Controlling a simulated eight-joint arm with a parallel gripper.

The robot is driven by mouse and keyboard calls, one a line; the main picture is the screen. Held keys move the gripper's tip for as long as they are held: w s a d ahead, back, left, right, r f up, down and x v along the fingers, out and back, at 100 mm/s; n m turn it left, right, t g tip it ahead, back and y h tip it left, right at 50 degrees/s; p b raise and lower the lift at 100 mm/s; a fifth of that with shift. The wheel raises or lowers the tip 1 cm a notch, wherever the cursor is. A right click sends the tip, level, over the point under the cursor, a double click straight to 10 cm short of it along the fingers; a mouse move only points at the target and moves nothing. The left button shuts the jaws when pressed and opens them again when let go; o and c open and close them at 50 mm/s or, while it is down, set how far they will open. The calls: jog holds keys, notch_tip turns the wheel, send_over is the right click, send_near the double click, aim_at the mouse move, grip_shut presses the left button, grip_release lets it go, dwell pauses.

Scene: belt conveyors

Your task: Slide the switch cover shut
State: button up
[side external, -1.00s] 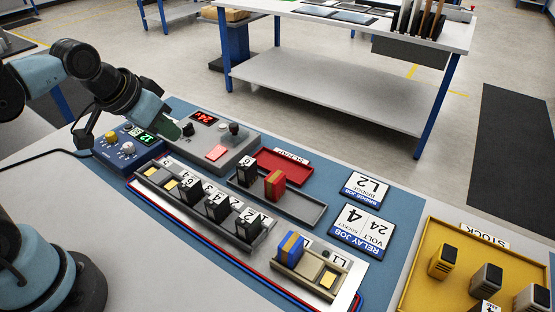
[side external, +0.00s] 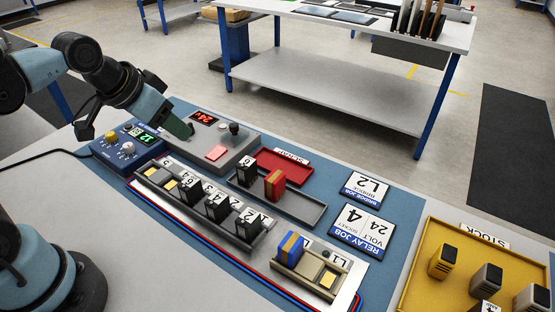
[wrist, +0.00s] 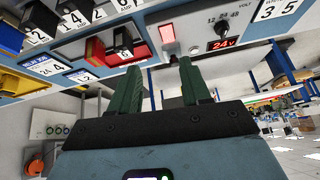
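A grey control box (side external: 242,147) stands at the back of the blue mat, with a red 24V display (side external: 205,118), a lit red square (side external: 216,152) and a dark knob (side external: 235,128). I cannot clearly pick out a sliding switch cover; part of the box top is behind my gripper. My gripper (side external: 186,129) is over the left part of the box, touching nothing that I can make out. In the wrist view my gripper (wrist: 160,65) has its two green fingers apart with nothing between them. The lit red square (wrist: 167,33) and the display (wrist: 222,44) show beyond the fingertips.
A blue box (side external: 128,157) with a green display and knobs stands left of the control box. In front is a socket rail (side external: 232,237) with several relays. A red tray (side external: 282,167) and a grey tray (side external: 305,211) lie to the right, then job cards (side external: 362,228) and a yellow stock tray (side external: 422,262).

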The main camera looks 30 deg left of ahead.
jog(key=w+r+m+g, duration=0.3)
jog(key=w+r+m, duration=0.1)
jog(key=w, duration=0.5)
jog(key=m+g, duration=0.3)
jog(key=m, duration=0.1)
send_near(234, 125)
notch_tip(234, 125, down, 8)
jog(key=shift+w+a+f, duration=0.1)
jog(key=shift+w+f, duration=0.05)
jog(key=shift+f, duration=0.1)
grip_shut()
